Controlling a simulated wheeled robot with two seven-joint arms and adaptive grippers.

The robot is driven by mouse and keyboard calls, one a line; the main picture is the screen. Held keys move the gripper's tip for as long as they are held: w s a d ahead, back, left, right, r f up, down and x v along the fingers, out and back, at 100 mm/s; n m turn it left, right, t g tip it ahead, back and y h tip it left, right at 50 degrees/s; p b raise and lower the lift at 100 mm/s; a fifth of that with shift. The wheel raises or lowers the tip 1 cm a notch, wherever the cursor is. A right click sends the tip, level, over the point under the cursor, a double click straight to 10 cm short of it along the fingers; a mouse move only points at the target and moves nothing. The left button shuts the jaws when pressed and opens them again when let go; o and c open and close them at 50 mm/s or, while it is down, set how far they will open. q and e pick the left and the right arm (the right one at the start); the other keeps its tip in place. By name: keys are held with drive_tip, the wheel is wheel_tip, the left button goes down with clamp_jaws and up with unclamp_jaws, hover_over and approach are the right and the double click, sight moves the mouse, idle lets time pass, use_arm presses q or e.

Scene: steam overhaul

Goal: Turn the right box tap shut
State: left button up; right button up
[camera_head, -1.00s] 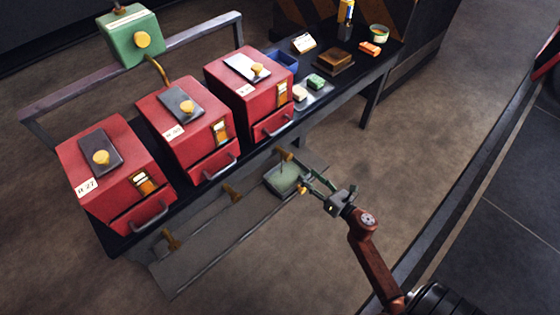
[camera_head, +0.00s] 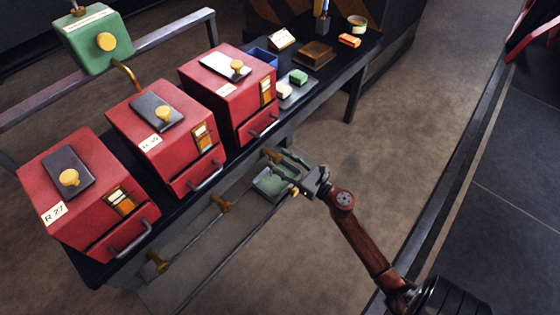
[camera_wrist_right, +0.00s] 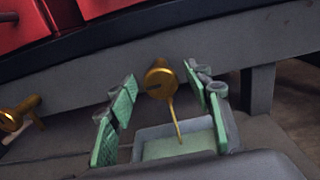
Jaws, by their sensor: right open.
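The right box tap (camera_head: 272,155) is brass and sits on the strip below the right red box (camera_head: 228,92). In the wrist view the tap (camera_wrist_right: 160,82) shows between and beyond the fingers. A thin golden strip runs down from it towards a green-floored tray (camera_wrist_right: 176,148); I cannot tell whether it is a lever or a stream. My right gripper (camera_head: 290,171) is open, its green-padded fingers spread on either side of the tap's line, apparently not touching it. The tray (camera_head: 266,187) also shows below the tap in the head view. My left gripper is out of view.
Two more brass taps (camera_head: 220,203) (camera_head: 158,262) stand along the strip. The middle red box (camera_head: 165,135) and left red box (camera_head: 85,195) stand on the dark bench, beneath whose edge the gripper is. Open floor (camera_head: 400,130) lies to the right.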

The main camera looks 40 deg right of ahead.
drive_tip(key=shift+c, duration=0.5)
drive_tip(key=c, duration=1)
